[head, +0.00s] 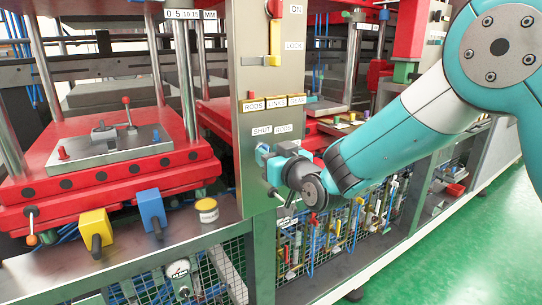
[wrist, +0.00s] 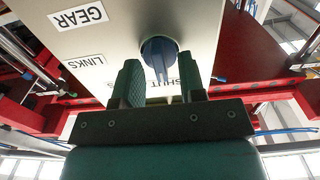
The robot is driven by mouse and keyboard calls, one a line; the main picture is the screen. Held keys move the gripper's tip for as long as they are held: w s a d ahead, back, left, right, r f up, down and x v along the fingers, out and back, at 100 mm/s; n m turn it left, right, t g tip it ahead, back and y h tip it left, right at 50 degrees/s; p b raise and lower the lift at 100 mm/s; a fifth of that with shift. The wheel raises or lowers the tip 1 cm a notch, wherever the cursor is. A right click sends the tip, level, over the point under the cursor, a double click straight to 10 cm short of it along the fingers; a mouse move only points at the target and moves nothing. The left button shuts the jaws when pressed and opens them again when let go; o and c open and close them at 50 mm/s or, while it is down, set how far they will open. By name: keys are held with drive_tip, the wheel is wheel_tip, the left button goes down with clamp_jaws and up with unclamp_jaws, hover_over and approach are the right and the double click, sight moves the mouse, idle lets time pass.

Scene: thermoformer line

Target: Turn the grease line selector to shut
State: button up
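The grease line selector, a blue knob (wrist: 159,50) with a narrow handle, sits on a pale panel in the wrist view. Its handle points down the picture, between my fingers. The SHUT label (wrist: 186,72) is beside the knob, partly covered by a finger; the LINKS label (wrist: 85,62) and GEAR label (wrist: 78,16) are to the left. My gripper (wrist: 158,64) is open, one finger on each side of the handle, with visible gaps. In the head view my gripper (head: 268,158) is at the panel below the SHUT label (head: 262,130) and hides the knob.
A yellow lever (head: 275,42) by ON and LOCK labels is higher on the panel (head: 245,75). A yellow block (head: 95,228), a blue block (head: 151,210) and a yellow-topped round item (head: 207,210) are on the ledge to the left. Green floor (head: 465,240) is open at right.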

drive_tip(key=b+v, duration=0.6)
drive_tip(key=v, duration=1.1)
drive_tip(key=shift+s+d+b, duration=0.2)
drive_tip(key=shift+b, duration=0.15)
drive_tip(key=s+d+g+h+p, duration=0.3)
drive_tip(key=s+g, duration=0.4)
drive_tip(key=s, duration=0.3)
drive_tip(key=s+d+g+h+p, duration=0.2)
drive_tip(key=s+d+g+p, duration=0.2)
drive_tip(key=s+g, duration=0.4)
drive_tip(key=s, duration=0.3)
drive_tip(key=shift+d+f+h, duration=0.25)
drive_tip(key=shift+f+h, duration=0.05)
drive_tip(key=shift+h, duration=0.1)
drive_tip(key=shift+s, duration=0.15)
